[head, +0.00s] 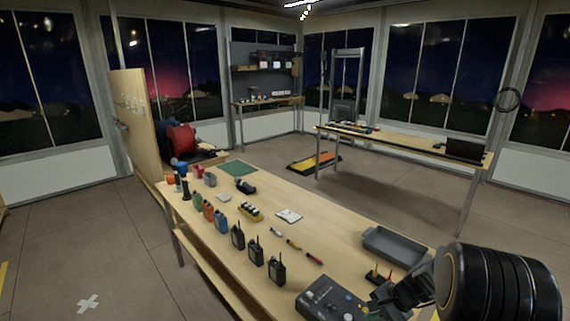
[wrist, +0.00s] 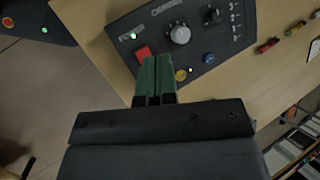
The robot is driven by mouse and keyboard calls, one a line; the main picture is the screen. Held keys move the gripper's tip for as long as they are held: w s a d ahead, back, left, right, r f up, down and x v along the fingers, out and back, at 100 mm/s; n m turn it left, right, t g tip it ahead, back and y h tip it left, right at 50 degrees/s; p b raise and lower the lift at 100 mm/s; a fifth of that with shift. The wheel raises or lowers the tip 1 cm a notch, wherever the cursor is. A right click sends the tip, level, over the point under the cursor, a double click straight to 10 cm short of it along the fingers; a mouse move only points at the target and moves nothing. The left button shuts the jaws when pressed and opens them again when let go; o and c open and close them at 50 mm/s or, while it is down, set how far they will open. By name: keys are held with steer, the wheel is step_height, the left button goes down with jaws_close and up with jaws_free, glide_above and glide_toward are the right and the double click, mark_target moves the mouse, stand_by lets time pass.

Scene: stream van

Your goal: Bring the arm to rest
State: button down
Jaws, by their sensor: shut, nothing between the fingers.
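My gripper (wrist: 156,78) is shut and empty. Its green fingers lie together in the wrist view, over the near edge of a dark control box (wrist: 168,17). A red button (wrist: 144,52) is just left of the fingertips and a yellow button (wrist: 181,75) just right of them. I cannot tell whether the fingers touch the box. In the head view my arm (head: 497,284) comes in at the lower right, and the control box (head: 328,298) lies to its left on the near end of the table.
The long wooden table (head: 330,232) holds several radios (head: 256,249), a grey tray (head: 398,245) beside my arm and a green mat (head: 239,168). A second table (head: 400,143) stands at the back right. Open floor (head: 90,245) lies to the left.

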steer(key=s+a+r+n+t+h, duration=0.1)
steer(key=s+a+r+n+h, duration=0.2)
steer(key=s+r, duration=0.4)
steer(key=s+a+r+n+t+h, duration=0.1)
steer(key=s+a+r+n+h, duration=0.2)
steer(key=s+a+r+n, duration=0.2)
step_height(320, 180, up, 5)
steer(key=s+n, duration=0.1)
steer(key=n, duration=0.2)
steer(key=shift+s+a+f+n+t, duration=0.15)
steer(key=shift+s+a+n+t, duration=0.15)
steer(key=shift+s+a+t, duration=0.1)
